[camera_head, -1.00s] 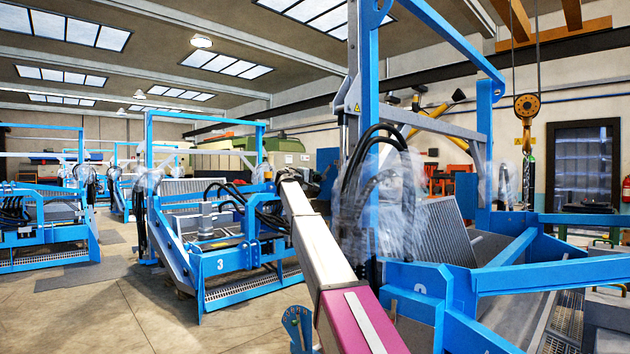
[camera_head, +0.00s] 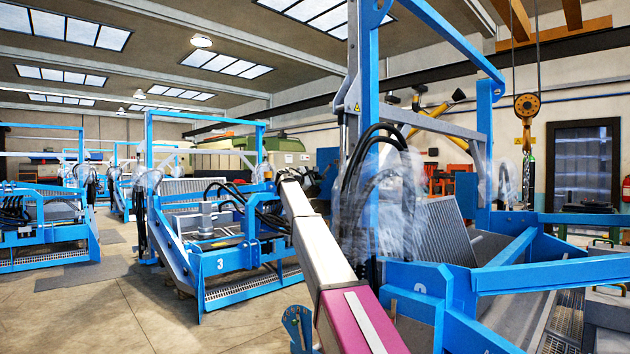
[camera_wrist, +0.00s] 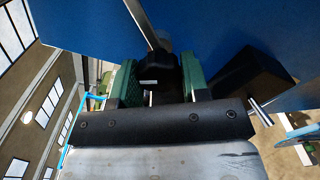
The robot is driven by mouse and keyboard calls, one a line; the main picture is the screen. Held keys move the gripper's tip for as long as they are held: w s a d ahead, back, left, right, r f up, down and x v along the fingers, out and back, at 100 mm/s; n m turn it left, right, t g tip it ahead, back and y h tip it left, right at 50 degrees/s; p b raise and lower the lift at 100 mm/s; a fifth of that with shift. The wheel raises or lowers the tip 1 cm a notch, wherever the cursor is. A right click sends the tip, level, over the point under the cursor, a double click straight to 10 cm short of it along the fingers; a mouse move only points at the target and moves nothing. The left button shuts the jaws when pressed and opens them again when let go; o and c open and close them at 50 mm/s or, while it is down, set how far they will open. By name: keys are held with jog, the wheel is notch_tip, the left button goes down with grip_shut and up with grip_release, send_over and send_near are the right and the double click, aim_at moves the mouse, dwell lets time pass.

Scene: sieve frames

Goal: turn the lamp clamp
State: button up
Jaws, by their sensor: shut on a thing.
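In the wrist view, my gripper (camera_wrist: 158,76) has two green finger pads that are shut on a small black part, which looks like the lamp clamp (camera_wrist: 166,68). A grey metal rod (camera_wrist: 143,22) runs from the clamp toward the top edge. The clamp's lower side is dark and partly hidden between the fingers. In the head view, my arm reaches forward and left, and I cannot make out the gripper or the clamp at its end.
A blue panel (camera_wrist: 225,28) fills the wrist view behind the clamp. A black block (camera_wrist: 250,80) stands close to the right finger. In the head view, a blue machine frame (camera_head: 367,70) with plastic-wrapped hoses (camera_head: 385,205) stands right of my arm. Open floor (camera_head: 95,315) lies left.

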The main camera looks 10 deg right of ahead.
dwell(0.4)
jog(key=o, duration=0.7)
jog(key=shift+c, duration=0.2)
jog(key=shift+s+a, duration=0.1)
jog(key=shift+a, duration=0.05)
jog(key=v, duration=1)
jog(key=shift+s+a, duration=0.15)
jog(key=shift+a, duration=0.05)
